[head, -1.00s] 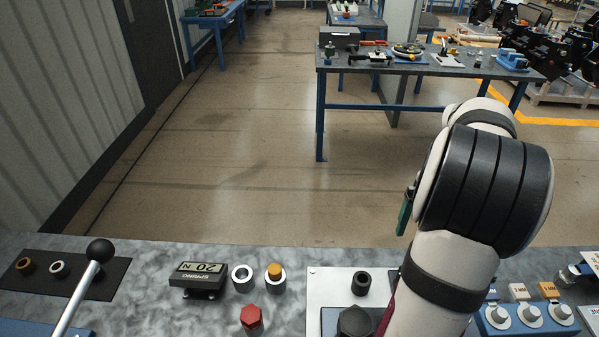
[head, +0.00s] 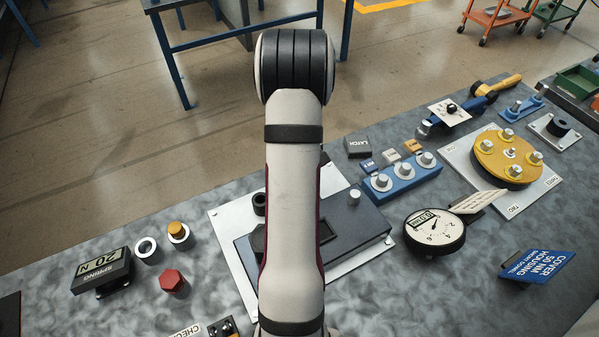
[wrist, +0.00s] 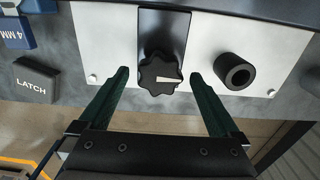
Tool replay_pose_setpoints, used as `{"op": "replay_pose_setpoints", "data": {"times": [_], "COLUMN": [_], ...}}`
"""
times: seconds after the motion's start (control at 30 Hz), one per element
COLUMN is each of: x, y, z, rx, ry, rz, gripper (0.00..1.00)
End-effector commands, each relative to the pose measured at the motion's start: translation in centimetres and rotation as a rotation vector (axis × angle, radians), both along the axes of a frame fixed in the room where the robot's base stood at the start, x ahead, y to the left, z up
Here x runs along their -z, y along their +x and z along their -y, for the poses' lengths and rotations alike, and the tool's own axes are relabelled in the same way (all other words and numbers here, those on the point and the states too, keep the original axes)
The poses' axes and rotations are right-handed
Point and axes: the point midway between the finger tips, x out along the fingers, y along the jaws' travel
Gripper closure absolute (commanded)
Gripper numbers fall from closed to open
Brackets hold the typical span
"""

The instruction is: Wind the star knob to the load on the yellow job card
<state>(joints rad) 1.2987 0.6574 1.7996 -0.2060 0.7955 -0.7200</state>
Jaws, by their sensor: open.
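The black star knob (wrist: 160,74) has a lobed rim and a white pointer mark on its face. It sits at the end of a dark slot in a pale plate (wrist: 101,38). My gripper (wrist: 160,77) is open in the wrist view, with one green finger on each side of the knob and a gap on both sides. In the head view my arm hides the gripper and most of the knob area. A dark SPRING block (head: 103,272) there carries a pale yellowish panel reading 20 N upside down. I cannot make out a clearly separate yellow job card.
A black ring (wrist: 235,70) stands on the plate right of the right finger. A LATCH block (wrist: 35,84) lies to the left. In the head view, a round dial gauge (head: 435,231), a blue block with several knobs (head: 404,180) and a yellow disc (head: 508,156) stand to the right.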

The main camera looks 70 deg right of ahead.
Motion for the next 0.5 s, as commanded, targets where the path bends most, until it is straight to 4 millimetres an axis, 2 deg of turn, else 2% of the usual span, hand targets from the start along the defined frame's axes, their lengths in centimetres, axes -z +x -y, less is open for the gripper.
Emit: {"op": "replay_pose_setpoints", "data": {"times": [0.2,0.5], "x": [0.01,-0.03], "y": [0.01,0.01], "z": [0.01,0.01], "rx": [0.0,-0.001], "ry": [0.0,0.0], "rz": [0.0,0.0], "gripper": [0.04,0.58]}}
